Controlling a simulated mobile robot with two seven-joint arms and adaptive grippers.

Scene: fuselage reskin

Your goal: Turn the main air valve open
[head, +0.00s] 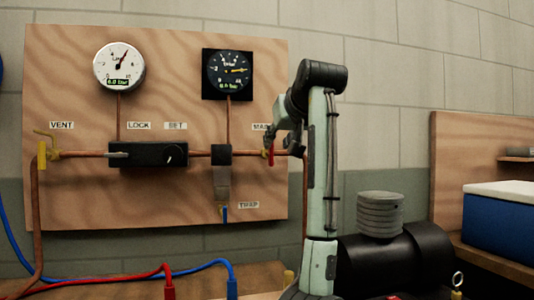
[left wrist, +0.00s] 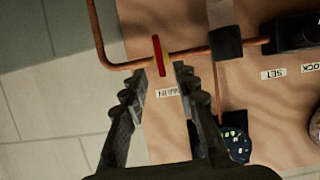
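The main air valve has a red lever (head: 271,155) at the right end of the copper pipe on the wooden panel, just below the partly hidden MAIN label (head: 260,127). In the left wrist view, which is upside down, the red lever (left wrist: 159,55) stands across the pipe. My left gripper (head: 279,142) is at the valve, its fingers partly hidden by its own arm in the head view. In the left wrist view my left gripper (left wrist: 160,72) is open, with one fingertip on each side of the lever's near end. Contact cannot be told. My right gripper is not in view.
The panel (head: 70,200) also bears two gauges (head: 119,66) (head: 228,74), a black lock box (head: 147,154), a yellow vent valve (head: 42,155) and a trap (head: 222,185). A black tank (head: 425,250) and a blue cooler (head: 500,222) stand to the right.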

